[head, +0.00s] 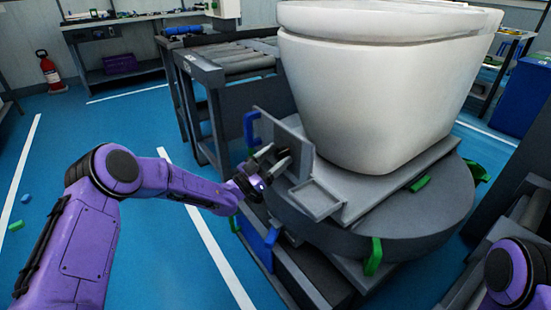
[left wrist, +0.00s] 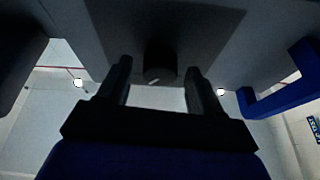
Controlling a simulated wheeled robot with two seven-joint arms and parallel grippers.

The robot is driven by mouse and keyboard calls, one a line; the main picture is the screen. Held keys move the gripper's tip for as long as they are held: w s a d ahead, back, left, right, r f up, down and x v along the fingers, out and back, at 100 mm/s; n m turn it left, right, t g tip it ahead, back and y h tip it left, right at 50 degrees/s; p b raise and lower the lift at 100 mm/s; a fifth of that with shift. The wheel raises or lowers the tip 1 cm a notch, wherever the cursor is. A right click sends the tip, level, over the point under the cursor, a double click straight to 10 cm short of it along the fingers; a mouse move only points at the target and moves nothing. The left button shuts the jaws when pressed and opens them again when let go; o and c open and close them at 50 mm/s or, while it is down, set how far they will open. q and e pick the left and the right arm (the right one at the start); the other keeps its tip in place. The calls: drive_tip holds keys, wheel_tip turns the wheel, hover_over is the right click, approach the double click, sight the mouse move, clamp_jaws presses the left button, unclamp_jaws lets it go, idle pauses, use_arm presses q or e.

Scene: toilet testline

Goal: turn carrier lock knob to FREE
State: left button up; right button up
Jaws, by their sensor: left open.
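The carrier lock knob (left wrist: 160,75) is a dark round knob with a short light mark on its face, on a grey plate, in the left wrist view. My left gripper (left wrist: 160,85) is open, with one finger on each side of the knob; I cannot tell whether they touch it. In the head view my left gripper (head: 272,165) is at the upright grey plate (head: 297,142) of the carrier, and the knob is hard to make out there. No FREE label can be read. My right gripper is not in view; only part of my right arm shows at the lower right.
A white toilet (head: 375,90) stands on the carrier over a round grey turntable (head: 420,222). Blue handles (head: 251,128) and green handles (head: 373,257) stick out around it. A roller conveyor (head: 235,62) stands behind. The blue floor at left is mostly clear.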

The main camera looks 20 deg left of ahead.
use_arm(q)
drive_tip(key=c, duration=1.1)
drive_tip(key=shift+o, duration=0.2)
drive_tip(key=shift+n, duration=0.4)
drive_tip(key=n+y+p, duration=0.1)
drive_tip(key=n, duration=0.1)
drive_tip(key=n+t+y+p, duration=0.1)
drive_tip(key=n, duration=0.2)
drive_tip(key=shift+s+d+r+t+y, duration=0.1)
drive_tip(key=shift+r+t+y, duration=0.05)
drive_tip(key=shift+t+y, duration=0.15)
drive_tip(key=n+y+p, duration=0.2)
drive_tip(key=n, duration=0.3)
drive_tip(key=shift+r, duration=0.1)
drive_tip(key=n+y+p, duration=0.1)
drive_tip(key=n, duration=0.1)
drive_tip(key=n+y+p, duration=0.1)
drive_tip(key=n+p, duration=0.1)
drive_tip(key=n, duration=0.1)
drive_tip(key=shift+s+d+r+n+y, duration=0.1)
drive_tip(key=shift+n+y, duration=0.2)
drive_tip(key=shift+n+g+y+p, duration=0.6)
drive_tip(key=shift+n+p, duration=0.7)
drive_tip(key=shift+n, duration=0.7)
